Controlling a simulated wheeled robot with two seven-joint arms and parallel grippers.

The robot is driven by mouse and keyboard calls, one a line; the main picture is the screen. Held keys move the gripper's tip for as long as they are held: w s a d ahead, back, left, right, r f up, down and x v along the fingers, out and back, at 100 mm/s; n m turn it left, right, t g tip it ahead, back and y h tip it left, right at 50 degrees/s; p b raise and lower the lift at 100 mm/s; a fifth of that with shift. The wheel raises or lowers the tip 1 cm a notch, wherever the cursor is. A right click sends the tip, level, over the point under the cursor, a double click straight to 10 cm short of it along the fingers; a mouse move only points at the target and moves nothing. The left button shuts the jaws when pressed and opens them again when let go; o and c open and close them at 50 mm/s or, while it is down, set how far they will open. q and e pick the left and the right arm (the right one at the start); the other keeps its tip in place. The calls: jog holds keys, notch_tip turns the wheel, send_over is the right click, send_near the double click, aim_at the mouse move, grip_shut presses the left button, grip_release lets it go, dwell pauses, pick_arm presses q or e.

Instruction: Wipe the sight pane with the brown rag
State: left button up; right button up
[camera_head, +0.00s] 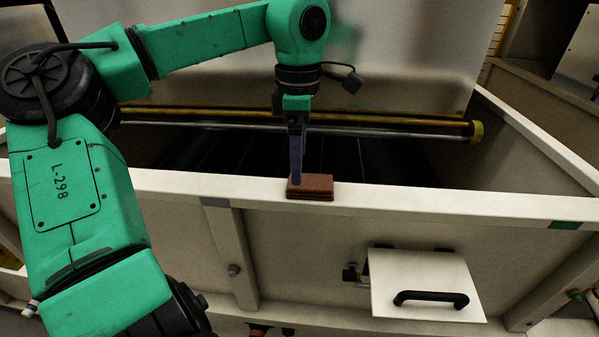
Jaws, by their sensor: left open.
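The brown rag (316,187), a small folded pad, lies on the white front rim of the hopper. My left gripper (297,178) comes down from above to the left part of the rag. Its fingers are open and overlap the rag in the picture; I cannot tell whether they touch it. A white flap (425,270) with a black handle (431,299) is on the hopper's front wall, right of the rag and below the rim. I cannot make out a sight pane for certain. My right gripper is not in view.
The hopper's white front rim (430,200) runs across the picture, with a dark slatted opening behind it. A yellow and metal bar (400,131) crosses behind the opening. A large grey panel (420,60) stands at the back. The rim right of the rag is clear.

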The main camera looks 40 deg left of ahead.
aim_at(310, 186)
pick_arm(q)
jog(key=f, duration=0.2)
jog(key=s+f, duration=0.1)
jog(key=f, duration=0.1)
jog(key=shift+s+f+p, duration=0.1)
jog(key=shift+f+p, duration=0.05)
jog(key=shift+p, duration=0.15)
jog(key=shift+f, duration=0.1)
jog(key=shift+w, duration=0.3)
jog(key=shift+c, duration=1.2)
jog(key=c, duration=1)
jog(key=o, duration=0.9)
